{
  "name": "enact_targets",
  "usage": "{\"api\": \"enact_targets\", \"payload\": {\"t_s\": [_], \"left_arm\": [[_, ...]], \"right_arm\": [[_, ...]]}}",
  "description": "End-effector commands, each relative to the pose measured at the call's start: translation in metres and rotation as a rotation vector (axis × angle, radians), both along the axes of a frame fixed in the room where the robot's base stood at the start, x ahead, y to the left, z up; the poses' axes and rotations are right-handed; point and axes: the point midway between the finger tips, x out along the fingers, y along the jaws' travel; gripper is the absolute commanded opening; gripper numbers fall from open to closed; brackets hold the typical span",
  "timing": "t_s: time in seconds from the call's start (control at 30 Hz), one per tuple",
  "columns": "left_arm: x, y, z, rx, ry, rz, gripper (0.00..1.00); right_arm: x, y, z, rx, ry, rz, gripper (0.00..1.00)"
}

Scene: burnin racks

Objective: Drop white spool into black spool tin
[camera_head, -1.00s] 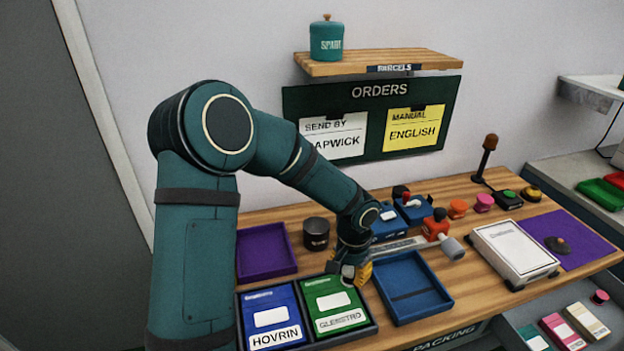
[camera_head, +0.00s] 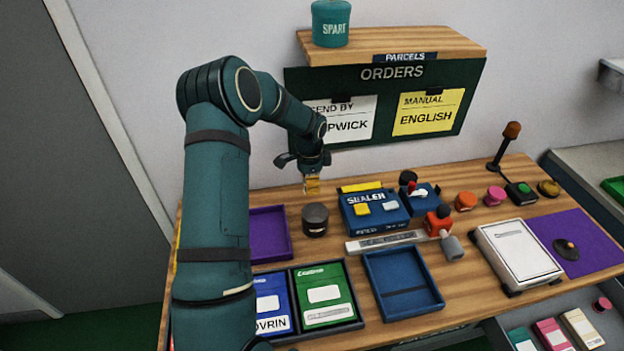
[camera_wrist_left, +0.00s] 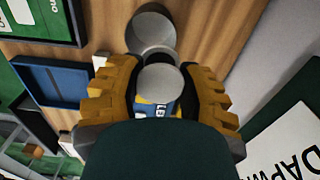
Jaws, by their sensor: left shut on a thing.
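My left gripper (camera_head: 313,186) is shut, with its yellow fingers pointing down, above and just behind the black spool tin (camera_head: 315,221). In the left wrist view, the pale round end of the white spool (camera_wrist_left: 161,83) sits between the yellow fingers. The spool is hard to make out in the head view, where the fingers hide it. The tin stands upright on the wooden bench, apart from the gripper. A round grey shape beyond the spool in the left wrist view appears to be the tin (camera_wrist_left: 152,30). My right gripper is not in view.
A purple tray (camera_head: 285,252) lies left of the tin and the blue sealer (camera_head: 372,222) stands right of it. The blue and green boxed trays and an empty blue tray (camera_head: 437,305) lie in front. The orders board (camera_head: 296,100) and shelf (camera_head: 445,47) are behind.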

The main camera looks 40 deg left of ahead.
Motion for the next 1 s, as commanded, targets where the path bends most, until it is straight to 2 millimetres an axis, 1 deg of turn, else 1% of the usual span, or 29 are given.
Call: {"api": "enact_targets", "payload": {"t_s": [0.03, 0.33, 0.47, 0.7, 0.73, 0.77, 0.8, 0.83, 1.0], "left_arm": [[0.000, 0.000, -0.008, -0.001, 0.001, 0.000, 0.08], [0.000, -0.001, -0.041, -0.001, 0.001, 0.000, 0.08], [0.000, -0.001, -0.047, -0.001, -0.001, 0.000, 0.08], [0.000, -0.001, -0.046, -0.001, -0.001, 0.000, 0.08], [0.000, -0.001, -0.046, -0.001, -0.001, 0.000, 0.43], [0.000, -0.001, -0.046, -0.001, -0.001, 0.000, 0.54], [0.000, -0.001, -0.046, 0.000, 0.000, 0.000, 0.68], [0.000, -0.001, -0.046, 0.000, 0.000, 0.000, 0.74], [0.000, -0.001, -0.047, 0.000, 0.000, 0.000, 0.74]], "right_arm": [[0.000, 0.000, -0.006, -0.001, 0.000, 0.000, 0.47], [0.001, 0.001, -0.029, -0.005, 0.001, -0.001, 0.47], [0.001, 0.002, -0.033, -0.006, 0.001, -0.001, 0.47], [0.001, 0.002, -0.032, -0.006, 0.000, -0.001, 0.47], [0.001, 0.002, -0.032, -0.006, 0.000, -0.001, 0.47], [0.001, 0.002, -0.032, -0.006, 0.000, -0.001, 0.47], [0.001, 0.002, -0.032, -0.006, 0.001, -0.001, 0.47], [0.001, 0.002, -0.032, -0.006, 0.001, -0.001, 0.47], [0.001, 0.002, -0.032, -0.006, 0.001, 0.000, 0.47]]}}
